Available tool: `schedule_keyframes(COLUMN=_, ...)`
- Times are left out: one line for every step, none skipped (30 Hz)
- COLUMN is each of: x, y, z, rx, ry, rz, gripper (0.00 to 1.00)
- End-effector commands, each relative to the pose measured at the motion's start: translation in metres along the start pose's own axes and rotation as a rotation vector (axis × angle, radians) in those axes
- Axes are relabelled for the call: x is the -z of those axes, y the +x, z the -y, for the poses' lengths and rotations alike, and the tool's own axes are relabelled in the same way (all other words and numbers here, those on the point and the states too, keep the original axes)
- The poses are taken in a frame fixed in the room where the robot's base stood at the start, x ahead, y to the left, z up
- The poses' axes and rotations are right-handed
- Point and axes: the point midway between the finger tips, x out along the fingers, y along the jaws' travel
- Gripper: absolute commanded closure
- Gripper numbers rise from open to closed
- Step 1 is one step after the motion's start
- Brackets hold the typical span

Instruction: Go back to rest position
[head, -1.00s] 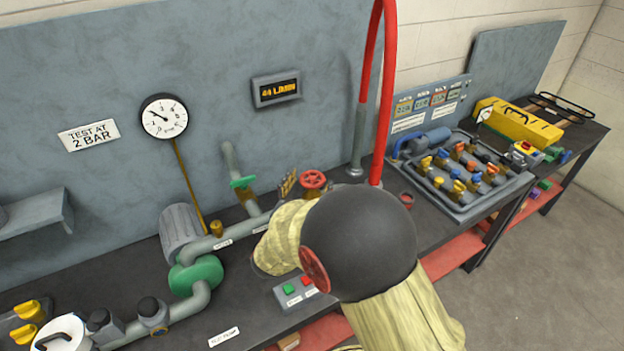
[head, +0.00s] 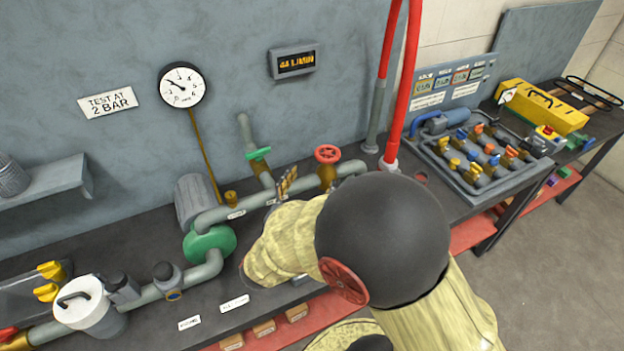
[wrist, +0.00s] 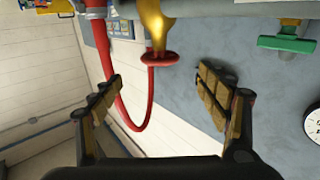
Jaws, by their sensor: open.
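My gripper (wrist: 162,88) is open and empty in the wrist view, with tan pads on both fingers. The red valve wheel (wrist: 160,58) on its brass body shows between and beyond the fingertips, apart from them. In the head view the red valve wheel (head: 327,153) sits on the bench pipe. The brown finger pads of my gripper (head: 287,181) show just left of and below it. My arm, in a yellow cover with a dark round joint, fills the lower middle and hides part of the bench.
The pipe with a green lever (head: 258,153) and a green flange (head: 209,243) runs along the bench. A red hose (head: 402,90) rises right of the wheel. A valve tray (head: 455,185) and yellow box (head: 540,106) lie at right. The floor (head: 540,270) at right is clear.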

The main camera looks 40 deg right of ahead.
Motion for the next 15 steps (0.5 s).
schedule_keyframes(x=0.000, y=0.000, z=0.000, rx=0.000, ry=0.000, rz=0.000, gripper=0.24)
schedule_keyframes(x=0.000, y=0.000, z=0.000, rx=0.000, ry=0.000, rz=0.000, gripper=0.24)
schedule_keyframes(x=0.000, y=0.000, z=0.000, rx=0.000, ry=0.000, rz=0.000, gripper=0.24)
schedule_keyframes(x=0.000, y=0.000, z=0.000, rx=0.000, ry=0.000, rz=0.000, gripper=0.24)
schedule_keyframes(x=0.000, y=0.000, z=0.000, rx=0.000, ry=0.000, rz=0.000, gripper=0.24)
schedule_keyframes(x=0.000, y=0.000, z=0.000, rx=0.000, ry=0.000, rz=0.000, gripper=0.24)
schedule_keyframes(x=0.000, y=0.000, z=0.000, rx=0.000, ry=0.000, rz=0.000, gripper=0.24)
schedule_keyframes(x=0.000, y=0.000, z=0.000, rx=0.000, ry=0.000, rz=0.000, gripper=0.24)
schedule_keyframes(x=0.000, y=0.000, z=0.000, rx=0.000, ry=0.000, rz=0.000, gripper=0.24)
schedule_keyframes(x=0.000, y=0.000, z=0.000, rx=0.001, ry=0.000, rz=0.000, gripper=0.24)
schedule_keyframes(x=0.000, y=0.000, z=0.001, rx=0.004, ry=0.002, rz=0.002, gripper=0.24)
schedule_keyframes(x=0.001, y=0.001, z=0.004, rx=0.013, ry=0.008, rz=0.007, gripper=0.24)
schedule_keyframes(x=0.002, y=0.001, z=0.008, rx=0.026, ry=0.016, rz=0.015, gripper=0.24)
schedule_keyframes(x=0.003, y=0.001, z=0.013, rx=0.043, ry=0.026, rz=0.026, gripper=0.24)
schedule_keyframes(x=0.006, y=0.002, z=0.023, rx=0.077, ry=0.045, rz=0.046, gripper=0.24)
